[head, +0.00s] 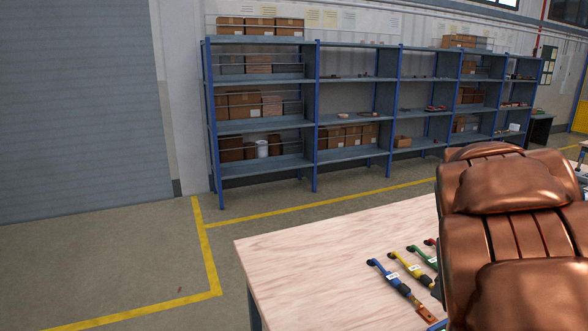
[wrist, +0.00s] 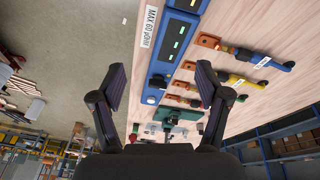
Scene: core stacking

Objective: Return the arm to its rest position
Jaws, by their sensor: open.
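My gripper (wrist: 160,76) shows in the wrist view with its two dark fingers spread wide apart. Nothing is between the fingertips. The fingers appear apart from the tabletop and the items behind them. The gripper cannot be made out in the head view. The rest of the arm is not clearly shown, so its pose cannot be told in full.
A light wooden table (head: 315,262) holds blue (head: 388,276), yellow (head: 411,268) and green (head: 421,255) handled items. A blue device (wrist: 176,45) lies along the table edge in the wrist view. Blue shelves (head: 317,120) stand behind. Floor at left is clear.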

